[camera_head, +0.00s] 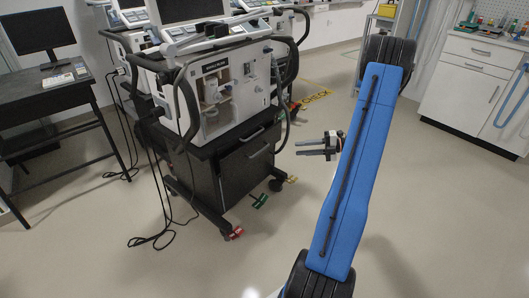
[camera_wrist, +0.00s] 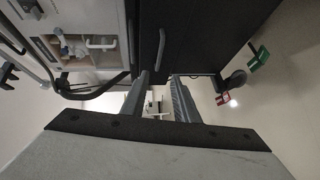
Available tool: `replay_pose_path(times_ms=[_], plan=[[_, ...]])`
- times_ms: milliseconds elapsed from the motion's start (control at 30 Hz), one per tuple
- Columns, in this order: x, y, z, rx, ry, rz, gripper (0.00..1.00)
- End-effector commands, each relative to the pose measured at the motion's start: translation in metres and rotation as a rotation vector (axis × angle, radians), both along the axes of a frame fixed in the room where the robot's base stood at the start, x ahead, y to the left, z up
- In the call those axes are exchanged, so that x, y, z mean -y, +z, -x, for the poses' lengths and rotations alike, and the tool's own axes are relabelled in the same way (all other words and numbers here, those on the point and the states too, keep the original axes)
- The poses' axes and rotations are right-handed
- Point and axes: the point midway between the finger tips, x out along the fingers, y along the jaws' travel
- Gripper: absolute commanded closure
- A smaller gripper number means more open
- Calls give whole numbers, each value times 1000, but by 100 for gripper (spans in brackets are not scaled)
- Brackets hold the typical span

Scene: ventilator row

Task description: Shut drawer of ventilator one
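The nearest ventilator (camera_head: 220,90) stands on a dark wheeled cart (camera_head: 200,182); I cannot read its label clearly. The dark drawer front (camera_head: 250,170) with a pale bar handle (camera_head: 258,151) is below the machine, and I cannot tell how far it stands out. The handle also shows in the wrist view (camera_wrist: 160,48). My gripper (camera_head: 299,148) is to the right of the drawer front, with its fingers pointing left toward it. In the wrist view my gripper (camera_wrist: 161,82) is open and empty, with a clear gap between the fingers, apart from the handle.
Cart casters have red (camera_head: 236,233) and green (camera_head: 260,201) tabs. Black cables (camera_head: 160,237) lie on the floor at left. A desk with a monitor (camera_head: 38,32) stands at far left, and white cabinets (camera_head: 465,85) at right. Floor in front of the cart is clear.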

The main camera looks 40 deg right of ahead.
Motion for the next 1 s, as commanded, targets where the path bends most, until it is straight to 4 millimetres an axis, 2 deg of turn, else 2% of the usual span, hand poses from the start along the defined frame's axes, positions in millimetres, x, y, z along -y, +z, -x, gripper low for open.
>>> replay_pose_path(times_ms=[267, 1000], plan=[[-14, -4, -11, -8, 1, -24, 72], [-110, -25, -92, -8, 2, -21, 72]])
